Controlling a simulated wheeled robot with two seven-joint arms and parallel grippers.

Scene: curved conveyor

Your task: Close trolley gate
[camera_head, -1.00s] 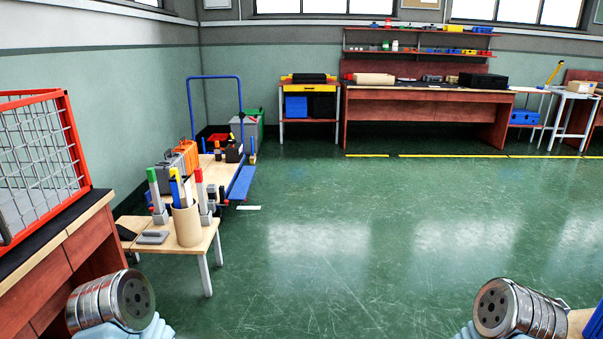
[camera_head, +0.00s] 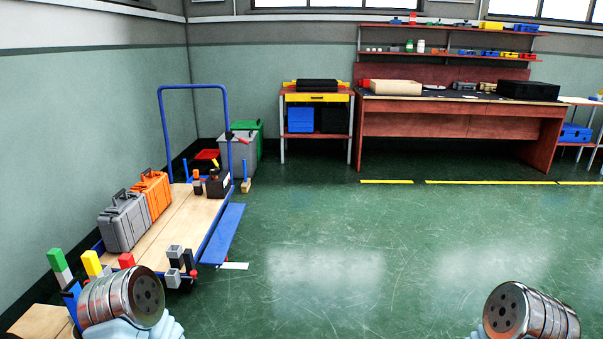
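The trolley stands on the floor at the left, with a blue tube handle (camera_head: 194,87) at its far end and a pale wooden deck (camera_head: 185,222). A flat blue panel (camera_head: 223,235), which looks like the gate, lies low along the trolley's right side, swung out from the deck edge. A grey case (camera_head: 124,222) and an orange case (camera_head: 154,193) stand on the deck's left side. My left and right arms show only as metal joint parts at the bottom corners. Neither gripper is in view.
A black tool box (camera_head: 218,184) sits near the deck's far right corner. Coloured posts and a small table (camera_head: 38,322) are at the lower left. A workbench (camera_head: 455,112) and a yellow-topped cart (camera_head: 317,97) stand along the back wall. The green floor (camera_head: 380,255) to the right is clear.

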